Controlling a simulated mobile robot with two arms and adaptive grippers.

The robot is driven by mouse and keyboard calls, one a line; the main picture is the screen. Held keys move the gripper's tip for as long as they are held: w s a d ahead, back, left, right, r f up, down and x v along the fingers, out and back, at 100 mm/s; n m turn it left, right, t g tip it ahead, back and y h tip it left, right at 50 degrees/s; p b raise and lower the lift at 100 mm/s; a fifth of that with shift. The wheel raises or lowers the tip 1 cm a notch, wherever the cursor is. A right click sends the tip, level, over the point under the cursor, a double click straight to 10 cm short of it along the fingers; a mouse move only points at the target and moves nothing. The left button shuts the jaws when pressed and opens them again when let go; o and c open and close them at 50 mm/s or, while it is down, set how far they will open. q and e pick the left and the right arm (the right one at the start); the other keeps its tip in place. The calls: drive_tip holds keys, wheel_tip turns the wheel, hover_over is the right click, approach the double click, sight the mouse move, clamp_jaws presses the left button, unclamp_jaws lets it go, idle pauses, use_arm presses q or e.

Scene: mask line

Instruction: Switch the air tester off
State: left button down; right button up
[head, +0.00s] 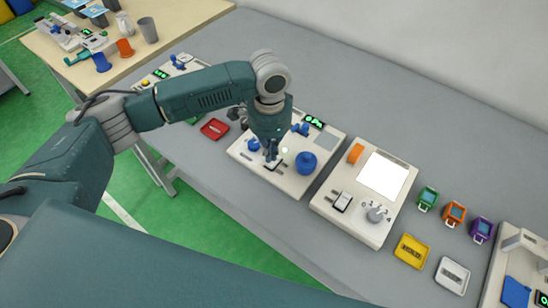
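A cream panel (297,184) on the grey bench looks like the air tester. It carries a round blue knob or bulb (305,163), a small blue fitting (253,144), a blue valve-like part (300,129) and a lit green display (314,122). A dark switch (275,164) sits near its front edge. My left gripper (270,155) points down over this panel, its narrow fingers together and empty, right by the switch. I cannot tell whether they touch it. The gripper hides part of the panel's middle. The switch's position is unclear. My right gripper is not in view.
A second cream panel (342,218) with a white screen, orange part, rocker switch and numbered dial stands close to the right. Small colored holders, a yellow tray (411,251) and a white tray (452,275) lie further right. A red tray (214,129) lies left of the gripper.

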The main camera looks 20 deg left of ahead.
use_arm(q)
drive_tip(key=shift+f, duration=1.1)
idle(0.3)
wheel_tip(320, 180, up, 7)
drive_tip(key=p, duration=0.8)
idle(0.3)
idle(0.3)
